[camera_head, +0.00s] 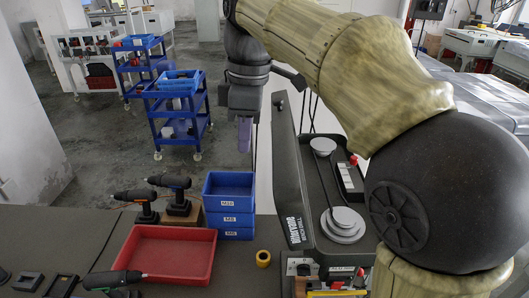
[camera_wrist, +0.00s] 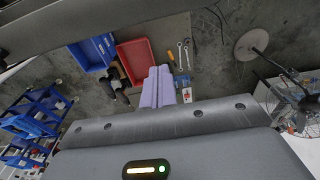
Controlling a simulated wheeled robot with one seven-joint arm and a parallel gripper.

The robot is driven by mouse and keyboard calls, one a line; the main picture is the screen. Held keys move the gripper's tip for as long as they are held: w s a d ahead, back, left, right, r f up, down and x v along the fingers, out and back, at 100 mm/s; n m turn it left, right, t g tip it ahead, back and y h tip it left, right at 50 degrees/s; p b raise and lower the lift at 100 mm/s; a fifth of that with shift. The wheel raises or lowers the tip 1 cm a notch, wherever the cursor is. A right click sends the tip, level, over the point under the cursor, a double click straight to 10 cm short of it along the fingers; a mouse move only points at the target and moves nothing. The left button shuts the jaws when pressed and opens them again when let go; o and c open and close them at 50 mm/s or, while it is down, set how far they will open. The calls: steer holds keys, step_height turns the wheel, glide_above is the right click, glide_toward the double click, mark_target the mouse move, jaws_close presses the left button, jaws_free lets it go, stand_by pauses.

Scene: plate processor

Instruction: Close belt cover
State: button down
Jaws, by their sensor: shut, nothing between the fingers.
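The belt cover (camera_head: 289,180) is a dark panel with white lettering. It stands open, raised along the left side of the bench drill's belt housing (camera_head: 318,190). The pulleys inside, a small one (camera_head: 323,146) and a stepped one (camera_head: 342,222), are exposed. My gripper (camera_head: 244,148) points down to the left of the cover, on its outer side. Its pale purple fingers are together and empty, also in the wrist view (camera_wrist: 159,70). I cannot tell whether the gripper touches the cover. A dark band (camera_wrist: 90,22) crosses the top of the wrist view; it may be the cover.
Blue bins (camera_head: 229,205), a red tray (camera_head: 160,254), cordless drills (camera_head: 176,192) and a yellow ring (camera_head: 263,258) lie on the bench at the lower left. Blue carts (camera_head: 178,112) stand on the floor behind.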

mark_target(287, 148)
steer(key=d+f+p, duration=0.1)
steer(key=f, duration=0.1)
steer(key=d+f+p, duration=0.1)
steer(key=d, duration=0.1)
steer(key=shift+d+f, duration=0.2)
steer(key=shift+f, duration=0.15)
steer(key=shift+d+r, duration=0.1)
stand_by(0.4)
